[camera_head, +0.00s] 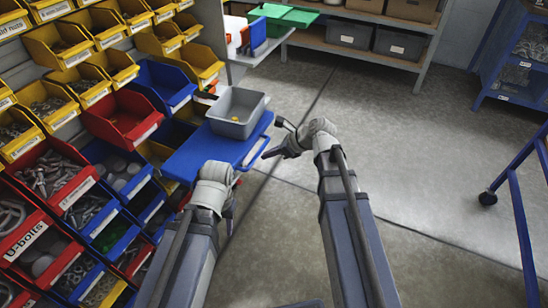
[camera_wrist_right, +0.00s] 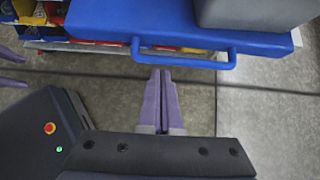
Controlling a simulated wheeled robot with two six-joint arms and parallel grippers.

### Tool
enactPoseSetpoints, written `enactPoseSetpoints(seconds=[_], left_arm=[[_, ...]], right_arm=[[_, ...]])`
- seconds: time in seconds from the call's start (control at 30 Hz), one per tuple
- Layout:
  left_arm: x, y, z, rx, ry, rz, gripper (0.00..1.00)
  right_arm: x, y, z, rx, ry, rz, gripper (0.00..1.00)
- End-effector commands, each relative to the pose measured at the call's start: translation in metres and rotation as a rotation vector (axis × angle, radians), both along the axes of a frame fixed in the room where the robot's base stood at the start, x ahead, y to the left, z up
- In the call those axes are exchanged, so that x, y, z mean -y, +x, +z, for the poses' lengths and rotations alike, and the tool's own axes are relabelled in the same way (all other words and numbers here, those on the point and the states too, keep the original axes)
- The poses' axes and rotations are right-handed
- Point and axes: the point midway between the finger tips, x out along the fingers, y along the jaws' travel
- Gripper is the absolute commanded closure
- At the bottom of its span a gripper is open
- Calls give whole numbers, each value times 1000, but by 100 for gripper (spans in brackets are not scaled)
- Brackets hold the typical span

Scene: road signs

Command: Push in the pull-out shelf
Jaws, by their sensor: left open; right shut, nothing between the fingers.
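The pull-out shelf (camera_head: 200,152) is a flat blue board standing out from the bin rack, with a blue loop handle (camera_head: 257,152) on its outer edge. In the right wrist view the shelf (camera_wrist_right: 120,18) spans the top, with its handle (camera_wrist_right: 185,60) below it. My right gripper (camera_wrist_right: 160,73) is shut and empty, its fingertips just short of the handle bar; any contact is unclear. It also shows in the head view (camera_head: 268,153). My left gripper (camera_head: 229,212) is open and empty, below the shelf's near corner; its wrist partly hides it.
The rack of yellow, red and blue bins (camera_head: 118,118) fills the left. Grey floor is open at right, with a blue wheeled frame (camera_head: 520,210) at the far right.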

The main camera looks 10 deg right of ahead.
Motion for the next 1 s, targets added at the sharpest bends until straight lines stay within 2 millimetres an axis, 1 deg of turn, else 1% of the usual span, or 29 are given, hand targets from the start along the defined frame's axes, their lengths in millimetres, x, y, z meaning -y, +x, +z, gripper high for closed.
enactPoseSetpoints(seconds=[0.03, 0.23, 0.27, 0.3, 0.4, 0.53, 0.7, 1.0], left_arm=[[0, 0, -16, 1, 2, -1, 53], [-1, 0, -39, 2, 6, -2, 53], [-1, 0, -31, 2, 6, -2, 53], [-1, 0, -30, 2, 6, -2, 53], [-1, 0, -30, 2, 6, -2, 53], [-1, 0, -30, 2, 6, -2, 53], [-1, 0, -30, 2, 6, -2, 53], [-1, 0, -30, 2, 6, -2, 53]], right_arm=[[-7, 6, -16, 1, 0, 4, 100], [-28, 21, -39, 1, 0, 4, 100], [-32, 25, -31, 1, 0, 4, 100], [-37, 28, -30, 1, 0, 2, 100], [-47, 35, -30, 1, -1, 3, 100], [-54, 40, -30, 1, 0, 1, 100], [-57, 42, -30, 1, 0, 1, 100], [-57, 42, -30, 1, 0, 1, 100]])
